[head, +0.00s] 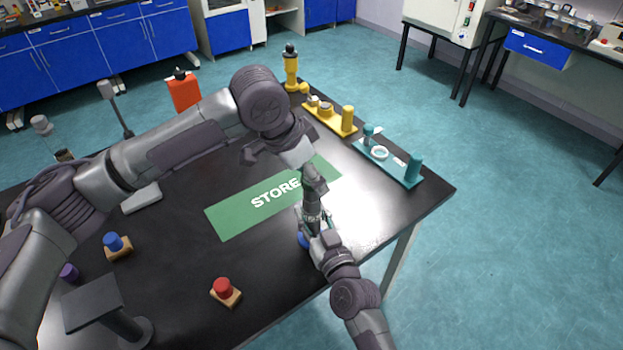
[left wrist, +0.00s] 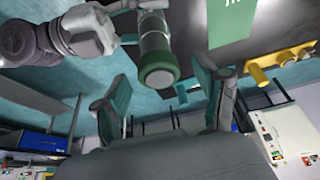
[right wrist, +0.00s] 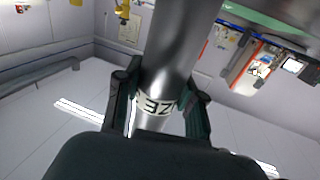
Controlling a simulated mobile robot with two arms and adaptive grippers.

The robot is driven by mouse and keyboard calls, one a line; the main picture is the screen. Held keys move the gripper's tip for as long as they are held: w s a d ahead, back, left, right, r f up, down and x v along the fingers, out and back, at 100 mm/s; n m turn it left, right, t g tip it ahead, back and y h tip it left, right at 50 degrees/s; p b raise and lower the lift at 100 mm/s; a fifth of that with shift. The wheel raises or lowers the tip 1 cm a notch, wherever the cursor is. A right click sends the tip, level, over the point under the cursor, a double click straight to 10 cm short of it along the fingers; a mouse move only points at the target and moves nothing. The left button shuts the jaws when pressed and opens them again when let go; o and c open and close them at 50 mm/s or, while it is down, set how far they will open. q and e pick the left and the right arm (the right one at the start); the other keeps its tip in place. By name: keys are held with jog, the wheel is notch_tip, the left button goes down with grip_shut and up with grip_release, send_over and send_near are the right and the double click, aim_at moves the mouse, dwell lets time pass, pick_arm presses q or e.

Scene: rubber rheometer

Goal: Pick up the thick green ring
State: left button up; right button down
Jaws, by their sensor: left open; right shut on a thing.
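A metal cylinder (right wrist: 178,45) with a dark-lettered white label is held between the fingers of my right gripper (right wrist: 160,98). In the left wrist view the cylinder (left wrist: 155,38) has a thick green ring (left wrist: 159,76) around its end, with a pale round face inside it. My left gripper (left wrist: 160,82) is open, its two teal-padded fingers apart. The ring shows between and beyond them, and I see no contact.
The black table (head: 180,245) carries a green STORE mat (head: 232,218), a yellow rack (head: 325,118) and a teal rack (head: 400,172) at the back right.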

pick_arm(q)
jog(key=shift+c, duration=0.4)
jog(key=c, duration=0.8)
jog(key=shift+o, duration=0.2)
jog(key=shift+r, duration=0.1)
notch_tip(320, 180, up, 15)
pick_arm(e)
jog(key=shift+f, duration=0.1)
dwell(0.3)
jog(key=c, duration=0.6)
grip_release()
